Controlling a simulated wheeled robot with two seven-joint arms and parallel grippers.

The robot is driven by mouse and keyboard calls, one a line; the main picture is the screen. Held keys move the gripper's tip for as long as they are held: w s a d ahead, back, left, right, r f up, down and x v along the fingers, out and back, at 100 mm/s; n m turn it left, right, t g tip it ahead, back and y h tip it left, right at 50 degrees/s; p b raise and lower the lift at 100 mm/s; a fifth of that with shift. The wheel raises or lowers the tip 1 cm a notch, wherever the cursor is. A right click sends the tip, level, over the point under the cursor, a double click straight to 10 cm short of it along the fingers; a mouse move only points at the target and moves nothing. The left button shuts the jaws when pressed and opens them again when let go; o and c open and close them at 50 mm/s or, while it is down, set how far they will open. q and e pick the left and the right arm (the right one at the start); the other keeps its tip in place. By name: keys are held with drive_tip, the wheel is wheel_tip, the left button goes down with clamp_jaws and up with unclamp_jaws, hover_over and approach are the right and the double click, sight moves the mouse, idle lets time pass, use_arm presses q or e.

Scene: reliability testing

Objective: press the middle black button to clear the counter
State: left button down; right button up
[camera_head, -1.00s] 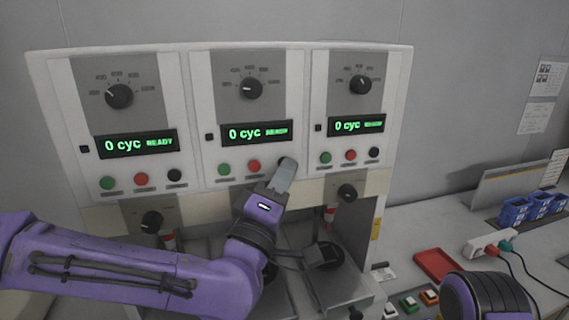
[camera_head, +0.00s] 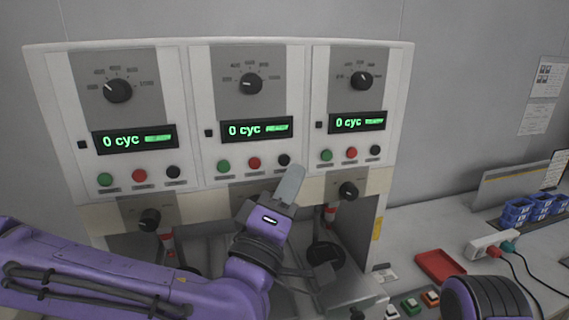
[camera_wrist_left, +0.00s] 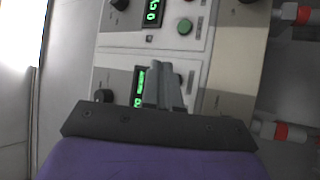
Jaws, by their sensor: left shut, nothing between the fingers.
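The middle black button (camera_head: 284,160) sits at the right end of the middle panel's button row, beside a red button (camera_head: 254,162) and a green button (camera_head: 223,166). The middle display (camera_head: 257,130) above reads 0 cyc.
Left and right panels have the same buttons, and displays (camera_head: 136,139) and (camera_head: 359,122) reading 0 cyc. Knobs and test fixtures lie below the panels. At right are a red tray (camera_head: 440,265), a power strip (camera_head: 498,244) and blue bins (camera_head: 533,210).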

use_arm(q)
drive_tip(key=shift+s+d, duration=0.25)
drive_tip(key=shift+s, duration=0.4)
drive_tip(key=shift+s+d, duration=0.2)
drive_tip(key=shift+s, duration=0.45)
drive_tip(key=shift+f, duration=0.1)
